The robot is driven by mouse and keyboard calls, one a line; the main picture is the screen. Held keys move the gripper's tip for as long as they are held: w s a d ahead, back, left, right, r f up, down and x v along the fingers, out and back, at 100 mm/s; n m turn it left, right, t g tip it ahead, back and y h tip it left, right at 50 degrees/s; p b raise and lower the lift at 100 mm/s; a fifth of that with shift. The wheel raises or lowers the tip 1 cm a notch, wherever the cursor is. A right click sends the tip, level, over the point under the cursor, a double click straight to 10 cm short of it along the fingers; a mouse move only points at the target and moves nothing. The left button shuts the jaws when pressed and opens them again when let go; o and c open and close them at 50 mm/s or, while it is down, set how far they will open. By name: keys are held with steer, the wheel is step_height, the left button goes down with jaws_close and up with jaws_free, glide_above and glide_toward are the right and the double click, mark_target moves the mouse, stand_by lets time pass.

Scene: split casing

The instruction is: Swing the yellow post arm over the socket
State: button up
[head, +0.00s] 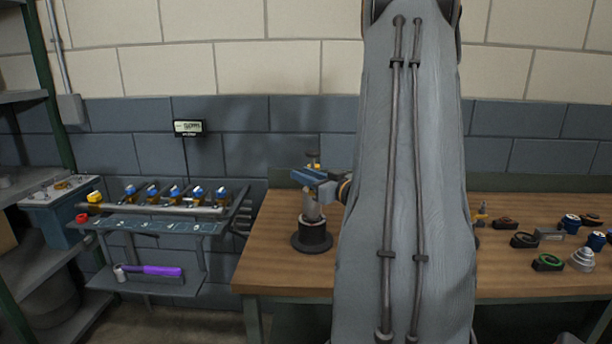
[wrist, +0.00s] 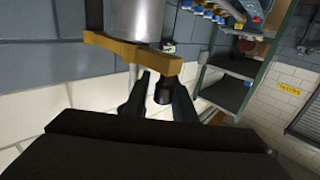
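The yellow post arm (wrist: 130,50) shows in the wrist view as a flat bar crossing the end of a silver cylinder (wrist: 140,18). A black knob (wrist: 163,90) stands by the bar. My gripper (wrist: 158,88) has its two dark fingers apart, one on each side of the knob, with a gap visible on the left. In the head view my gripper (head: 318,183) is at the fixture on the bench, above a silver cylinder (head: 312,209) on a round black base (head: 311,236). Only a small yellow bit of the post arm (head: 314,166) shows there. I cannot make out the socket.
The wooden bench (head: 270,262) runs behind my arm, which hides its middle. Several small parts, including a grey stepped cone (head: 581,260), lie at its right. At left a rack (head: 150,228) holds several blue-capped parts, with a purple-handled tool (head: 160,271) on the shelf below.

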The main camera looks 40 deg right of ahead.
steer(key=s+b, duration=0.1)
steer(key=s, duration=0.6)
steer(key=shift+s+b, duration=0.3)
steer(key=shift+b, duration=0.1)
